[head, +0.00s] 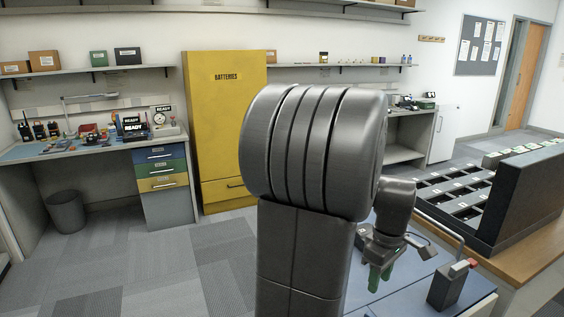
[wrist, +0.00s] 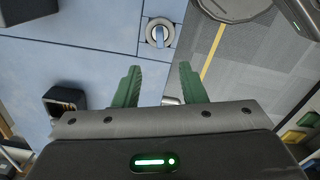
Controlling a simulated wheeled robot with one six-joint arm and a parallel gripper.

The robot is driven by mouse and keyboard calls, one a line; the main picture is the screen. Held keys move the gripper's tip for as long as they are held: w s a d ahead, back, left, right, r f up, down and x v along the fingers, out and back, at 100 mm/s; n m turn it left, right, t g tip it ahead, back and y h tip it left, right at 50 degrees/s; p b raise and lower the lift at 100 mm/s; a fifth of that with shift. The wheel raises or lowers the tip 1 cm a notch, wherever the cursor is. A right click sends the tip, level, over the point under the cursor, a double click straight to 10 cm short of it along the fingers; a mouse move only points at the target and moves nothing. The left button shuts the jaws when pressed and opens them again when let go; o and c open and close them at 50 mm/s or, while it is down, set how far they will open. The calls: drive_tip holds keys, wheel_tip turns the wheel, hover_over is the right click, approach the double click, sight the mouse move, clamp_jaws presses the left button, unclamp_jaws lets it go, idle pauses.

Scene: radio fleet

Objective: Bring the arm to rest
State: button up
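My gripper (wrist: 160,86) shows in the wrist view with its two green fingers apart and nothing between them. In the head view my gripper (head: 380,277) points down over the blue-grey worktop (head: 415,286) at the lower right. My grey arm links stand upright in the middle of the head view and hide part of the room. In the wrist view the fingers are over the pale blue worktop (wrist: 95,55), close to its edge. A round metal fitting with a blue bar (wrist: 158,33) lies just beyond the fingertips.
A dark box with a red part (head: 448,284) stands on the worktop right of my gripper. A black compartment rack (head: 530,200) is behind it. A yellow batteries cabinet (head: 222,125), a workbench (head: 85,152) and a bin (head: 66,212) stand at left. Carpet (head: 150,265) there is clear.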

sight(372, 316)
wheel_tip(372, 316, down, 13)
drive_tip(key=shift+b, duration=0.45)
drive_tip(key=shift+f+m, duration=0.1)
drive_tip(key=shift+m, duration=0.9)
